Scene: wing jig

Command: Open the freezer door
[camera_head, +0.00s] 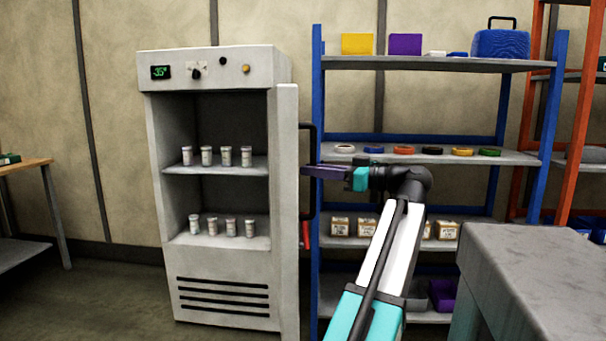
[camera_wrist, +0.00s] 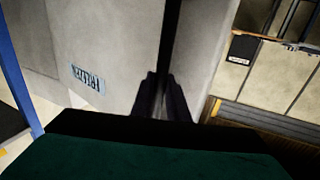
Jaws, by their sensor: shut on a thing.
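The freezer (camera_head: 222,290) stands at the left-centre with its front open, showing two shelves with several white vials. Its door (camera_head: 288,210) is swung out toward the camera and seen nearly edge-on. The black door handle (camera_head: 312,140) is on the door's right-hand side. My gripper (camera_head: 308,171) is at the handle's middle. In the wrist view my gripper's fingers (camera_wrist: 162,98) are shut around the dark handle bar (camera_wrist: 172,40), in front of the grey door face with a freezer label (camera_wrist: 88,78). The contact itself is partly hidden.
A blue-posted shelf rack (camera_head: 430,64) with coloured rolls, boxes and a blue case stands close behind my arm on the right. A grey table (camera_head: 540,265) is at the front right. A wooden bench (camera_head: 25,165) is at the far left. Floor left of the freezer is clear.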

